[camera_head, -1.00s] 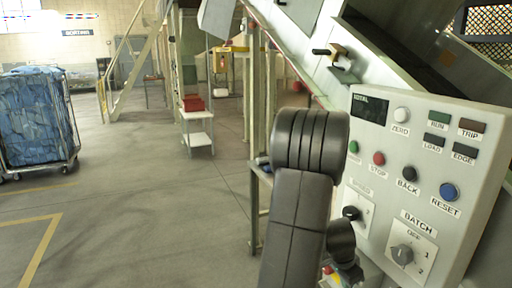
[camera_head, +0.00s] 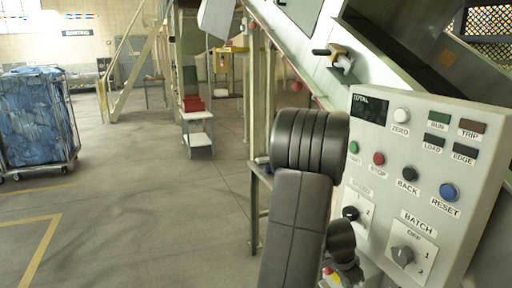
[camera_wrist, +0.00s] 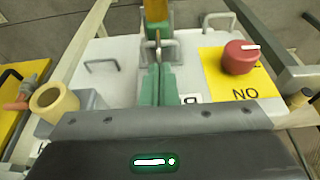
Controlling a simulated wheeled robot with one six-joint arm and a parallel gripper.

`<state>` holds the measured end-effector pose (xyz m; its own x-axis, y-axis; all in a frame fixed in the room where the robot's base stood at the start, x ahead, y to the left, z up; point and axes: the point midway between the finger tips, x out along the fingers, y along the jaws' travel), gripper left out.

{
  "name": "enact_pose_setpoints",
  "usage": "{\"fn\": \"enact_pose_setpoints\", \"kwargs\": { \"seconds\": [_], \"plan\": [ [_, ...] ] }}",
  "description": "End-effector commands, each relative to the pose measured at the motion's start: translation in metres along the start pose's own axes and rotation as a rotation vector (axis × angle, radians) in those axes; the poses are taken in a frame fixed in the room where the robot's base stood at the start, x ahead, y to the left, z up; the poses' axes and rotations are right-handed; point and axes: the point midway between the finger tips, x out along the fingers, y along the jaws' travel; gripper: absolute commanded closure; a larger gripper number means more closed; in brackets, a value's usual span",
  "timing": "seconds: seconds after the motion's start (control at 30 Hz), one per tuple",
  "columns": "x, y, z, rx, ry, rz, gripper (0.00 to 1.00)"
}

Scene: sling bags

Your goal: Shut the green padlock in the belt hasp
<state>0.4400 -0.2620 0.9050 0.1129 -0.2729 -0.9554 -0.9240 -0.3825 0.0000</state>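In the wrist view my gripper (camera_wrist: 158,82) reaches away from its dark body, with two green upright pieces side by side and a narrow gap between them. A pale metal loop (camera_wrist: 156,52) stands just past their far ends, in line with the gap. Beyond it is an upright orange-and-grey-green piece (camera_wrist: 155,12). I cannot tell which green surfaces belong to the padlock and which to my fingers, nor whether the loop is the shackle or part of the hasp.
A white panel (camera_wrist: 105,50) lies under the gripper, with a wire handle (camera_wrist: 103,66) and a red knob (camera_wrist: 240,57) on a yellow label. A tan ring (camera_wrist: 53,102) is at left. In the head view a control box (camera_head: 425,180) stands at right; open floor (camera_head: 150,200) lies left.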

Motion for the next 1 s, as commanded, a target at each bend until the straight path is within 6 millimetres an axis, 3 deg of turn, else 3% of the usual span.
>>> {"fn": "enact_pose_setpoints", "kwargs": {
  "seconds": [1.0],
  "plan": [
    [0.015,0.0,0.005,0.0,0.0,0.0,1.0]
  ]
}}
